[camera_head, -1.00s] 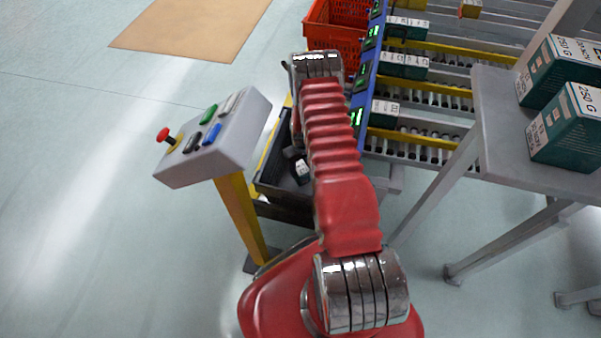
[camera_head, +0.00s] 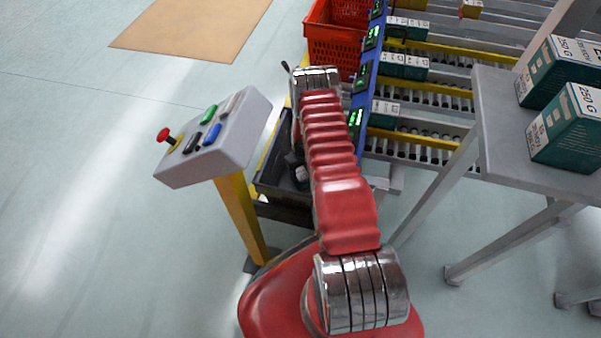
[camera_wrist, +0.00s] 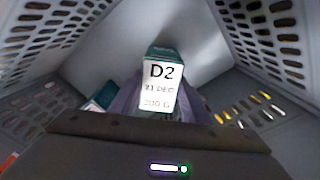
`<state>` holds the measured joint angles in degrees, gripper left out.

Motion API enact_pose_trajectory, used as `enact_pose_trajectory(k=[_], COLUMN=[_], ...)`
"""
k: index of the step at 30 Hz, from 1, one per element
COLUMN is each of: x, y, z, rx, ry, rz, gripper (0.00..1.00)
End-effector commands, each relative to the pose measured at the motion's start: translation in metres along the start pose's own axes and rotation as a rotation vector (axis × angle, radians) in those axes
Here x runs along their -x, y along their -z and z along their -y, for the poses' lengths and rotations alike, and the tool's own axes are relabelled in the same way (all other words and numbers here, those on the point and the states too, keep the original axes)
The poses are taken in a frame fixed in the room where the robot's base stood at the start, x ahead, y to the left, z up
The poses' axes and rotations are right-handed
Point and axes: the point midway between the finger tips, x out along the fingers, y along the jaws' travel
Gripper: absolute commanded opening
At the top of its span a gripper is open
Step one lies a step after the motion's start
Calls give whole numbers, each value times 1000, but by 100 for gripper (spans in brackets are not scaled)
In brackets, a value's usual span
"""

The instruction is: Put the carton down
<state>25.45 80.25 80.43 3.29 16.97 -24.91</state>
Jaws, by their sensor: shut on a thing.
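In the wrist view, a teal carton (camera_wrist: 161,53) with a white label reading "D2" sits in front of my gripper (camera_wrist: 158,100). My gripper is shut on it, with the jaws partly hidden behind the label. The slotted grey walls of a tote (camera_wrist: 50,35) surround the carton. Whether its base touches the floor or another thing cannot be told. In the head view, the dark tote (camera_head: 283,211) stands beneath my arm, and the arm covers much of its inside.
Another teal carton (camera_wrist: 101,95) lies tilted left of the held one. A control box (camera_head: 215,140) on a yellow post stands left of the tote. An orange tote (camera_head: 334,45), roller lanes (camera_head: 425,92) and a table (camera_head: 497,110) with cartons lie behind and right.

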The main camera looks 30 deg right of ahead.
Motion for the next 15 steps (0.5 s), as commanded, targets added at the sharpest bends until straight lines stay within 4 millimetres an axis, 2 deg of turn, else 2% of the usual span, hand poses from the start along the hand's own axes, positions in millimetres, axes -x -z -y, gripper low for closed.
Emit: enact_pose_trajectory(k=[11,12,15], x=[-6,-6,-5], y=[0,0,0], z=[0,0,0], rx=[0,0,0], ry=[0,0,0], rz=[0,0,0], gripper=[14,45,52])
